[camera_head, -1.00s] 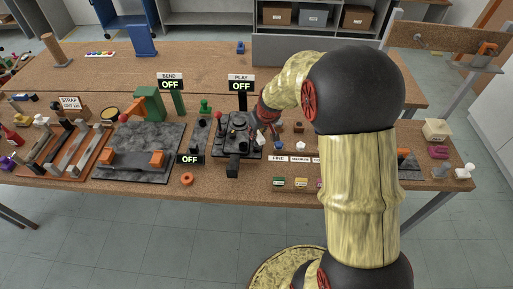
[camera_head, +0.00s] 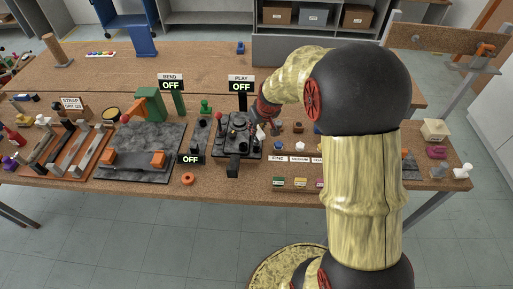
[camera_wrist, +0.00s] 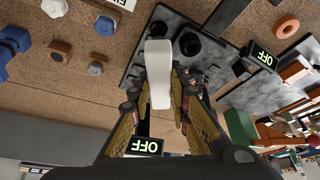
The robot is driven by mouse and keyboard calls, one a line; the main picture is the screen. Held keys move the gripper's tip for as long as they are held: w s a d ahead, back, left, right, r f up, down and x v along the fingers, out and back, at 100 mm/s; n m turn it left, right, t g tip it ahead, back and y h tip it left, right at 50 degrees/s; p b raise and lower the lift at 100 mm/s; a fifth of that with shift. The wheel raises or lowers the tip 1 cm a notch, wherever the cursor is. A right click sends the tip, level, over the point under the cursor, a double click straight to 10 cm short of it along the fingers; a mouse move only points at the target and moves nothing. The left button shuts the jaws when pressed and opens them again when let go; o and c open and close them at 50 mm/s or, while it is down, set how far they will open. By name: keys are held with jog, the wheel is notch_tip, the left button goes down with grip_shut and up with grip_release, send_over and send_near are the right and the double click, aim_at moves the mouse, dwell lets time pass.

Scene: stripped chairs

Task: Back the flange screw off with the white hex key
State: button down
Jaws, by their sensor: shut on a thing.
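My gripper (camera_wrist: 161,92) is shut on the white hex key (camera_wrist: 158,70), which lies between the two fingers and sticks out past their tips in the wrist view. The key's far end is over a black fixture plate (camera_wrist: 138,66), close to dark round parts (camera_wrist: 188,44). I cannot tell which of these is the flange screw, or whether the key touches it. In the head view my gripper (camera_head: 263,126) is at the right side of the same black fixture (camera_head: 228,152), partly hidden by my arm.
A grey slab with orange blocks (camera_head: 158,158) lies left of the fixture. An orange ring (camera_head: 187,179) sits near the table's front edge. A "PLAY OFF" sign (camera_head: 241,83) stands behind the fixture. Labelled blocks (camera_head: 301,182) and small blue and brown pieces (camera_wrist: 60,50) lie right of it.

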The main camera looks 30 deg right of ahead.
jog(key=shift+r, duration=0.15)
jog(key=shift+r+p, duration=1.1)
jog(key=shift+r, duration=0.8)
jog(key=shift+f, duration=0.1)
